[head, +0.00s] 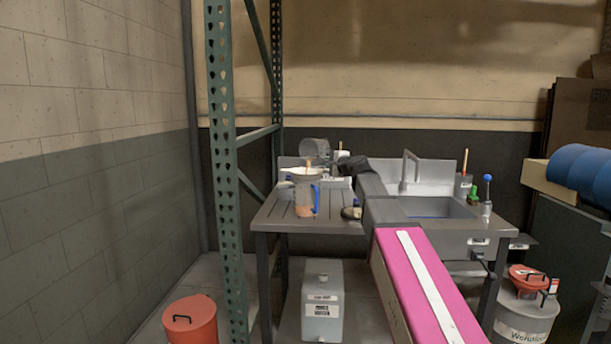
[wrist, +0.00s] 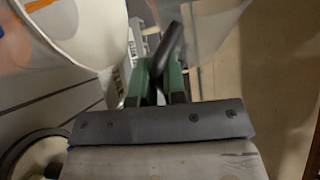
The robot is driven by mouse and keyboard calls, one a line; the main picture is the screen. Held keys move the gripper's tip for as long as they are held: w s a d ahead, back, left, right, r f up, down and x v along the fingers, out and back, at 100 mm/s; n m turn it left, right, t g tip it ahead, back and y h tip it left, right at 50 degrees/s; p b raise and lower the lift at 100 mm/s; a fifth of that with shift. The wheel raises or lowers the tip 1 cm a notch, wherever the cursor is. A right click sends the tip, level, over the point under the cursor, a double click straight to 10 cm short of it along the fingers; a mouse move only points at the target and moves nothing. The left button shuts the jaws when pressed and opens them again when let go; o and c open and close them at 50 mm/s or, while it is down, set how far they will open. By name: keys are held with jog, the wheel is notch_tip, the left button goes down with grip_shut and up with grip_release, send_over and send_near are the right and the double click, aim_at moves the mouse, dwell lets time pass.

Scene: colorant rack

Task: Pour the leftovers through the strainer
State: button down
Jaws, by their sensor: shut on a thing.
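A clear pitcher (head: 303,195) with a blue handle stands on the metal table, with orange-brown liquid low inside. A pale cone strainer (head: 301,175) sits over its mouth; a pale rounded surface, likely the strainer, fills the upper left of the wrist view (wrist: 85,35), with an orange streak. A grey metal cup (head: 314,147) is held tilted on its side above the strainer. A thin orange-brown strip shows between cup and strainer, perhaps liquid. My gripper (wrist: 164,78) has green fingers shut on the cup's dark handle (wrist: 167,45). The cup's inside is hidden.
A sink (head: 435,207) with a tap is right of my arm. A small round container (head: 351,213) sits right of the pitcher. A green rack post (head: 223,150) rises in front at left. An orange-red bucket (head: 190,318) and a grey container (head: 322,298) stand below.

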dwell(0.3)
jog(key=shift+w+f+m, duration=0.1)
jog(key=shift+f+m, duration=0.05)
jog(key=shift+m, duration=0.35)
jog(key=shift+w+d+r+m+g, duration=0.25)
jog(key=shift+w+r+m+g, duration=0.25)
jog(key=shift+w, duration=0.1)
jog(key=shift+s+f+m, duration=0.1)
jog(key=shift+f+m, duration=0.1)
jog(key=shift+m, duration=0.2)
jog(key=shift+g, duration=0.4)
